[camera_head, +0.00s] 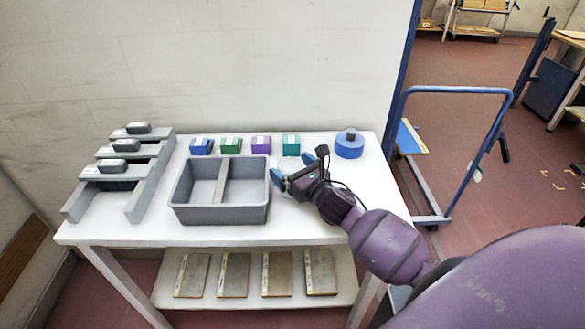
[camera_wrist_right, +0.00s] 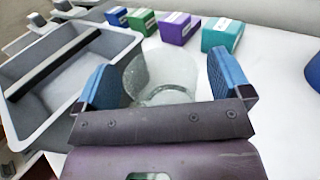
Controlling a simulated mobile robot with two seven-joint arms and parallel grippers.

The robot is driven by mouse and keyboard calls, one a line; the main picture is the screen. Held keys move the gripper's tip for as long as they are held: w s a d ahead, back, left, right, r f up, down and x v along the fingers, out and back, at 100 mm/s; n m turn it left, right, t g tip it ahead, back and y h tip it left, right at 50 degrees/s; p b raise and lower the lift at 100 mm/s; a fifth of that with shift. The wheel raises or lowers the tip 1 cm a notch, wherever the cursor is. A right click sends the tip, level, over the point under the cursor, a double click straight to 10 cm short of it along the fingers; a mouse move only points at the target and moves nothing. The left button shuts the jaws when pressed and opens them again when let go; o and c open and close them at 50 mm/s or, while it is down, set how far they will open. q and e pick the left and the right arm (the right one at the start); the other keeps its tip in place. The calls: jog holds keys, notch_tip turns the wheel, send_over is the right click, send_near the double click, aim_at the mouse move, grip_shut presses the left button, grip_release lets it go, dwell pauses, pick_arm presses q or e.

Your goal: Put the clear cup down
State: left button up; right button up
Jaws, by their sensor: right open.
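The clear cup (camera_wrist_right: 160,80) is a see-through, round cup standing upright on the white table, between the blue fingers of my right gripper (camera_wrist_right: 165,76) in the right wrist view. The fingers are open, one on each side of it. In the head view my right gripper (camera_head: 298,165) is low over the table, just right of the grey two-part bin; the cup cannot be made out clearly there. My left gripper is not in view.
The grey bin (camera_head: 221,214) is left of my right gripper. Blue (camera_head: 201,147), green (camera_head: 231,146), purple (camera_head: 261,145) and teal (camera_head: 291,146) boxes line the back. A blue round object (camera_head: 349,147) stands right; a grey sloped rack (camera_head: 148,180) left. Bare table (camera_head: 300,228) lies in front.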

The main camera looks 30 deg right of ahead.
jog(key=s, duration=0.8)
jog(key=s+d, duration=0.1)
jog(key=s, duration=0.3)
dwell(0.4)
